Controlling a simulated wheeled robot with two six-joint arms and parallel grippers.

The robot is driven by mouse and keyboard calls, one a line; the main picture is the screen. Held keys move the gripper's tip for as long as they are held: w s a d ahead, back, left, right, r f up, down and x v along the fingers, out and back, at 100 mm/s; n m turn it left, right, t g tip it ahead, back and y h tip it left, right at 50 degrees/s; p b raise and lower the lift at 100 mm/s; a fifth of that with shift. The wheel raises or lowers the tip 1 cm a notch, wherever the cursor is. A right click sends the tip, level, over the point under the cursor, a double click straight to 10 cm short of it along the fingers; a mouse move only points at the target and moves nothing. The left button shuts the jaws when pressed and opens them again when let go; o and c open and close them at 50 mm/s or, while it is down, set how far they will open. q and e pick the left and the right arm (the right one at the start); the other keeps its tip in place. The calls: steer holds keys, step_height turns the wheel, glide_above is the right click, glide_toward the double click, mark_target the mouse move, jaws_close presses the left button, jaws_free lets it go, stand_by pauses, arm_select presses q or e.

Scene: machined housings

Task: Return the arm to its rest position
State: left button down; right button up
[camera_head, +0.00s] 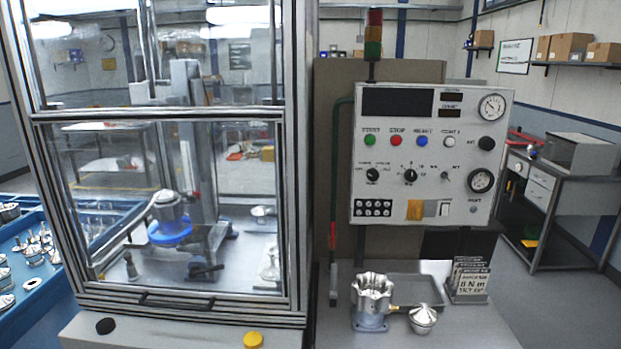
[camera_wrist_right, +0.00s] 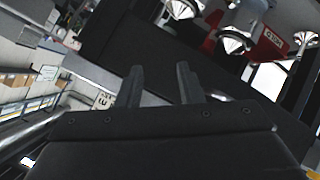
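My right gripper (camera_wrist_right: 159,72) shows in the right wrist view. Its two dark fingers stand apart, with nothing visible between them. Neither arm nor gripper shows in the head view, and my left gripper is in neither view. In the head view a silver machined housing (camera_head: 371,296) stands on a blue-grey base on the grey bench, right of the glass cabinet. A silver domed part (camera_head: 422,318) sits just right of it. In the right wrist view, silver conical parts (camera_wrist_right: 235,40) show tilted at the upper right.
A glass-doored cabinet (camera_head: 299,200) fills the left, with a silver part on a blue disc (camera_head: 170,232) inside. A control panel (camera_head: 425,150) stands behind the bench. Blue trays of parts lie far left.

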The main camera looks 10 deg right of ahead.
steer(key=s+a+f+m+g+y, duration=0.1)
steer(key=s+a+f+g, duration=0.1)
steer(key=s+a+f, duration=0.5)
steer(key=s+a+f+m+g, duration=0.1)
steer(key=s+a+f+g, duration=0.2)
steer(key=s+f, duration=0.75)
steer(key=s+a+f+m+g+y, duration=0.1)
steer(key=s+a+f+g, duration=0.1)
steer(key=s+a+f, duration=0.6)
steer(key=s+a+f+g+y+b, duration=0.15)
steer(key=s+a, duration=0.25)
steer(key=s, duration=0.4)
steer(key=s+a+f+g, duration=0.1)
steer(key=s+a+f, duration=0.25)
steer(key=s, duration=0.45)
step_height(320, 180, down, 8)
steer(key=b, duration=0.8)
steer(key=shift+d+m+b, duration=0.2)
steer(key=shift+m+b, duration=0.1)
steer(key=shift+m, duration=0.1)
steer(key=shift+w, duration=0.1)
